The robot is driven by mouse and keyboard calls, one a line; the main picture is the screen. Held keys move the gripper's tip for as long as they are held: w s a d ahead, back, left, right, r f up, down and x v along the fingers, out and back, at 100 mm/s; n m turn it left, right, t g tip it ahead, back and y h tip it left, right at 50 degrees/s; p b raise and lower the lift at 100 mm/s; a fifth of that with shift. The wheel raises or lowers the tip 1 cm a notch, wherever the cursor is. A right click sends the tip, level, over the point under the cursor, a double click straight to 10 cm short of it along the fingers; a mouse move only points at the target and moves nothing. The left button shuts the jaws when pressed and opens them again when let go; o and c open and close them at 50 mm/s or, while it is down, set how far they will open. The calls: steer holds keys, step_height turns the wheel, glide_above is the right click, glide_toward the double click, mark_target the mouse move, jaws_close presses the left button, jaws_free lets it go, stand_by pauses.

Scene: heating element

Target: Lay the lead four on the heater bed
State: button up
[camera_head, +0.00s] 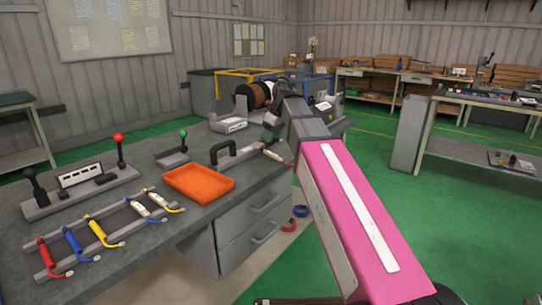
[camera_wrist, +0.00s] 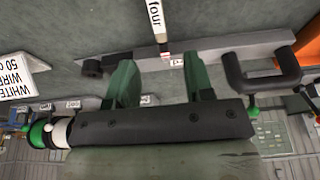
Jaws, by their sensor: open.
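The lead marked "four" (camera_wrist: 155,15) shows at the top of the wrist view, a white tag with a dark and reddish end. Its end overlaps a low grey bar (camera_wrist: 225,50), which looks like part of the heater with a black handle (camera_wrist: 262,82); whether it rests on the bar is unclear. In the head view a white-and-red piece (camera_head: 278,157) lies by the bar, right of the black handle (camera_head: 236,150). My gripper (camera_wrist: 160,68) is open, its green fingers either side of the lead's line, with nothing visibly held. It also shows in the head view (camera_head: 271,129).
An orange tray (camera_head: 199,182) sits in front of the handle. A rack (camera_head: 105,228) with coloured leads lies at the bench's left front. Lever units (camera_head: 80,178) stand behind it. A white-wire sign (camera_wrist: 20,72) and wire spools (camera_head: 253,95) are near my gripper.

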mark_target(268, 151)
steer(key=shift+x, duration=3.7)
steer(key=shift+c, duration=0.3)
jaws_close()
